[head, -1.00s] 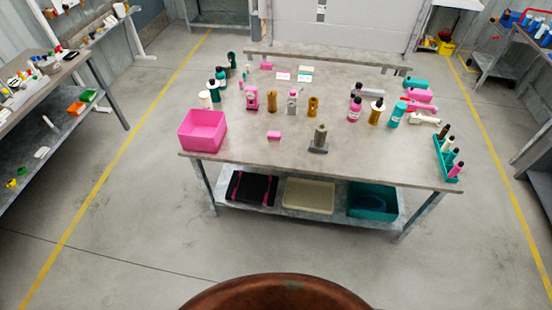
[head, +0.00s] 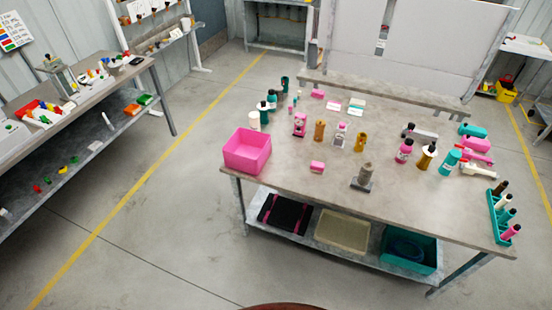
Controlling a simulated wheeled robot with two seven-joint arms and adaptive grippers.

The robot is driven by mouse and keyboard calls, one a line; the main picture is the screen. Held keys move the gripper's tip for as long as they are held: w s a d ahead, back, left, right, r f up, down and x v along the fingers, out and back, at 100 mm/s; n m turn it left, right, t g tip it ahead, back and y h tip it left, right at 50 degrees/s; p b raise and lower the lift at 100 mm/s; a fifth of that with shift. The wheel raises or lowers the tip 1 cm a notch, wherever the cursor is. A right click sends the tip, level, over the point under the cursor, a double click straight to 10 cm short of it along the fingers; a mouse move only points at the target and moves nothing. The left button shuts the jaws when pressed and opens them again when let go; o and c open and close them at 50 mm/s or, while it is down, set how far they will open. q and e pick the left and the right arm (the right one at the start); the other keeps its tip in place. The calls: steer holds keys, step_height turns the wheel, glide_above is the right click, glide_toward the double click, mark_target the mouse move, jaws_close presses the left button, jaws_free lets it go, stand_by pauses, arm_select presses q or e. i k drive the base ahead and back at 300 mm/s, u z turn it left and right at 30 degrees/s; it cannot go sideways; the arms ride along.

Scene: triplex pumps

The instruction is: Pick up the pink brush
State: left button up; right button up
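No item is clearly recognisable as a pink brush at this size. Several pink things stand or lie on the grey table: a small pink block (head: 317,167) near the front middle, a small pink item (head: 317,93) at the back edge, and a pink long-shaped tool (head: 477,145) at the right among teal and white ones. A pink and dark upright item (head: 299,124) stands left of the middle. I cannot tell which of these is the brush. Neither of my grippers shows in the head view.
The grey table (head: 290,170) stands ahead with a pink bin (head: 247,151) at its left corner and a teal rack (head: 500,217) at its right. Its lower shelf holds a teal crate (head: 409,249). Another workbench (head: 100,90) stands left. The floor between them is clear.

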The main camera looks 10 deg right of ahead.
mark_target(315, 167)
steer(key=u, duration=0.2)
steer(key=i, duration=1.4)
steer(key=z, duration=0.95)
